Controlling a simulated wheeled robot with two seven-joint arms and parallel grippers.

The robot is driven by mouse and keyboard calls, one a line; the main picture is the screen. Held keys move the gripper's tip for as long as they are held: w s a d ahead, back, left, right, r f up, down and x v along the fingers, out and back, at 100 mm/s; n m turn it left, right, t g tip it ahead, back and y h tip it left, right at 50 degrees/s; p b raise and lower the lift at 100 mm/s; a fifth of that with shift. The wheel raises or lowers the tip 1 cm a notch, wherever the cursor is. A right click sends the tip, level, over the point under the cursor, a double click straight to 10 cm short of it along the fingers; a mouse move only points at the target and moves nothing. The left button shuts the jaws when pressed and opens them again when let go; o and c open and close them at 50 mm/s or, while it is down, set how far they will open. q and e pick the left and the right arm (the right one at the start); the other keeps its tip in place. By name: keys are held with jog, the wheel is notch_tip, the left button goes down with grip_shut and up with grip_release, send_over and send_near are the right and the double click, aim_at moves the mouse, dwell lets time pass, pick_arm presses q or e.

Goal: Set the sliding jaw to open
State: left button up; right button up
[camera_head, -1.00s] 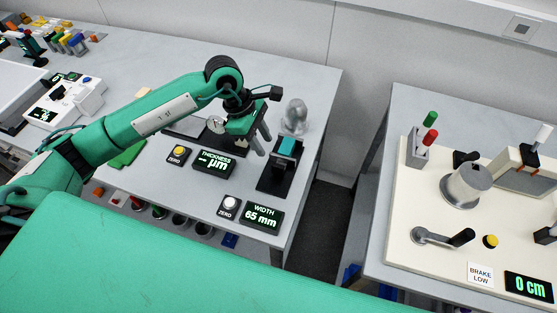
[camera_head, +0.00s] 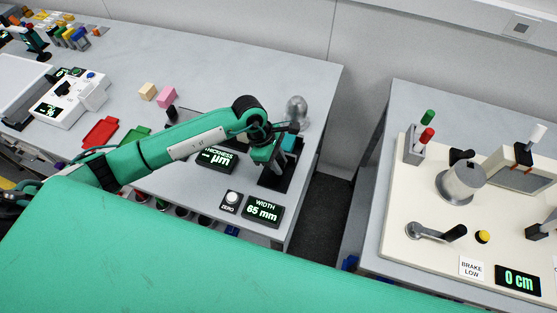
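The width gauge is a black upright base (camera_head: 294,180) with a teal block (camera_head: 289,144) on it, near the right end of the left bench. The arm partly covers it, and I cannot make out the sliding jaw itself. The width display (camera_head: 262,210) in front reads 65 mm. My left gripper (camera_head: 277,168) points down over the gauge's left side, close to the teal block. Its fingers are small and overlap the dark base, so their gap and any contact are unclear. My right gripper is not in view.
A white ZERO button (camera_head: 232,197) sits left of the width display. The thickness display (camera_head: 217,159) is partly behind my arm. A grey rounded object (camera_head: 297,108) stands behind the gauge. A gap separates this bench from the right bench with its cream panel (camera_head: 400,205).

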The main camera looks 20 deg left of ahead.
pick_arm(q)
grip_shut()
jog(key=shift+s+a+b, duration=0.1)
jog(key=shift+s+b, duration=0.35)
jog(key=shift+s, duration=1.15)
jog(key=shift+o, duration=1.3)
grip_release()
jog(key=shift+s, duration=0.2)
jog(key=shift+w+r, duration=0.1)
jog(key=shift+w+a+r, duration=0.1)
jog(key=shift+a+r, duration=0.1)
jog(key=shift+r, duration=0.1)
jog(key=b+v, duration=0.4)
jog(key=v, duration=0.9)
jog(key=shift+s, duration=0.2)
